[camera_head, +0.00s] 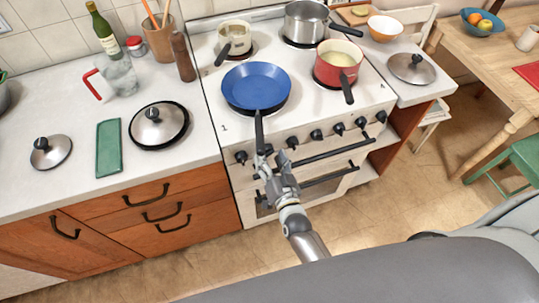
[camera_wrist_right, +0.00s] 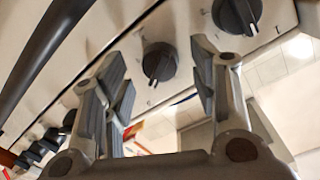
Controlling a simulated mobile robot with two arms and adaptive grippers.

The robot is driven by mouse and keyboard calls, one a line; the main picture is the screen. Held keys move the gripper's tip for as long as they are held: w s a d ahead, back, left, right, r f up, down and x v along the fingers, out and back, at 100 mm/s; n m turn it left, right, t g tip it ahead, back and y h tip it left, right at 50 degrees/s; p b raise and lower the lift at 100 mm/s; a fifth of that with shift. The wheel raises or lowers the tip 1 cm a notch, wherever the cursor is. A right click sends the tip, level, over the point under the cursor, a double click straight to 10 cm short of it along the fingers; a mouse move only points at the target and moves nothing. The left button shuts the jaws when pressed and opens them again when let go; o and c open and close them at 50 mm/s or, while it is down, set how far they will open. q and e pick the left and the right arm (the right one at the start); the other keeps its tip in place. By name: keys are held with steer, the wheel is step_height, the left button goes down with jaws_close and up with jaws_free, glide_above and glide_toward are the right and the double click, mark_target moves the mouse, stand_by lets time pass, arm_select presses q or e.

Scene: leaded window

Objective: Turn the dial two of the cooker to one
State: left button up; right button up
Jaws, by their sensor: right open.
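The white cooker (camera_head: 225,120) has a row of black dials along its front edge. My right gripper (camera_head: 271,158) is in front of the left part of this row, below the blue pan's handle. In the right wrist view, the right gripper (camera_wrist_right: 160,85) is open, with one finger on each side of a black dial (camera_wrist_right: 158,62). That dial looks like the second from the left; its pointer mark faces down in this view. The fingers appear apart from it. Another dial (camera_wrist_right: 237,14) is beyond the right finger. My left gripper is not in view.
A blue pan (camera_head: 256,85) has its handle (camera_head: 259,130) jutting over the cooker front near my gripper. A red pot (camera_head: 338,62) also has a handle reaching forward. Oven door handles (camera_head: 335,150) run below the dials. Free floor lies in front.

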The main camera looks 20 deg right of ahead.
steer(key=s, duration=1)
steer(key=shift+s+r, duration=0.35)
steer(key=shift+r, duration=0.05)
